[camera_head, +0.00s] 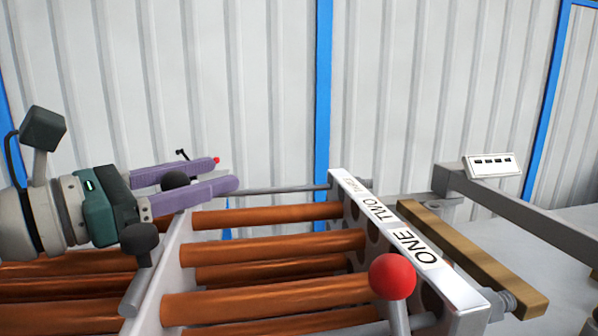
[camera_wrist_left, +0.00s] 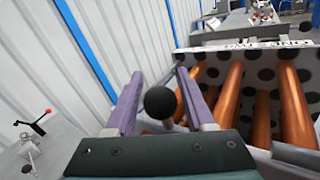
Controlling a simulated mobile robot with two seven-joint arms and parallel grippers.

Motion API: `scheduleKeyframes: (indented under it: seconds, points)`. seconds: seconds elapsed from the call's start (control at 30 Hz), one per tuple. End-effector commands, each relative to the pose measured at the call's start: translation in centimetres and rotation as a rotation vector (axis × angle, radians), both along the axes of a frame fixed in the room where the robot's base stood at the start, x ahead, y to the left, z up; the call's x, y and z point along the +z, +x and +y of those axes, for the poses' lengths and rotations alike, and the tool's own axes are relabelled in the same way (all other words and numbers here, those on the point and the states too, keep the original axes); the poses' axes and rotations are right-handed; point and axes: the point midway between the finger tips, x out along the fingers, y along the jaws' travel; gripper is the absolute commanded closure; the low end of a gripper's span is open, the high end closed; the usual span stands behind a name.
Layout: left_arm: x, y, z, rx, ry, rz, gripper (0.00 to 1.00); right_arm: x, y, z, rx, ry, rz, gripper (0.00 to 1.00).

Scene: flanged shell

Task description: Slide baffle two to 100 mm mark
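The label TWO (camera_head: 380,212) is on the white top edge of the close-set baffle plates, between ONE (camera_head: 412,245) and a smaller label, likely THREE (camera_head: 355,186). The plates' separate edges are hard to tell. In the left wrist view a plate with round holes (camera_wrist_left: 218,66) stands beyond the tubes. My left gripper (camera_head: 226,174) has purple fingers and is open, well left of the labelled plates. A dark ball knob (camera_wrist_left: 160,103) shows between its fingers in the left wrist view, with gaps both sides; contact is unclear. No mm scale is readable. My right gripper is out of view.
Copper tubes (camera_head: 275,243) run from a left plate (camera_head: 167,265) to the labelled plates. A red ball (camera_head: 392,277) on a grey stem stands in front. A wooden bar (camera_head: 470,255) lies right of the plates. Another dark knob (camera_head: 139,239) is below my gripper.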

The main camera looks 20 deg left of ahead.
Motion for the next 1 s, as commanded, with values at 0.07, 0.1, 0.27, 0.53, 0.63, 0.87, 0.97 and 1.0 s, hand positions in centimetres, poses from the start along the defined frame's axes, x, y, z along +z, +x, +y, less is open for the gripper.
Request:
scheduleKeyframes:
  seconds: [0.07, 0.1, 0.27, 0.53, 0.63, 0.87, 0.97, 1.0]
  points:
    - [0.00, -0.01, 0.00, 0.000, 0.000, 0.000, 0.56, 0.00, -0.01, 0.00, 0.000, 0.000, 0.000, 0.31]
    - [0.00, -0.01, 0.00, 0.000, 0.000, 0.000, 0.61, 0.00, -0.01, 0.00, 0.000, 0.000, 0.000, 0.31]
    - [0.00, -0.02, 0.00, 0.000, 0.000, 0.000, 0.79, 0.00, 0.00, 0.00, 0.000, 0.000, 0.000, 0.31]
    - [0.00, -0.02, 0.00, 0.000, 0.000, 0.000, 1.00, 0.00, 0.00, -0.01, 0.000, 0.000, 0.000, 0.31]
    - [0.00, -0.02, 0.00, 0.000, 0.000, 0.000, 1.00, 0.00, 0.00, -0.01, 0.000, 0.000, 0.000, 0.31]
    - [0.00, -0.03, 0.01, 0.000, 0.000, 0.000, 1.00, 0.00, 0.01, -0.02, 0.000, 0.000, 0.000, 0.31]
    - [0.00, -0.03, 0.01, 0.000, 0.000, 0.000, 1.00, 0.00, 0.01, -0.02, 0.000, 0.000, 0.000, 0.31]
    - [0.00, -0.03, 0.01, 0.000, 0.000, 0.000, 1.00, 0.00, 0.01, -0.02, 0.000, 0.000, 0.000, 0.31]
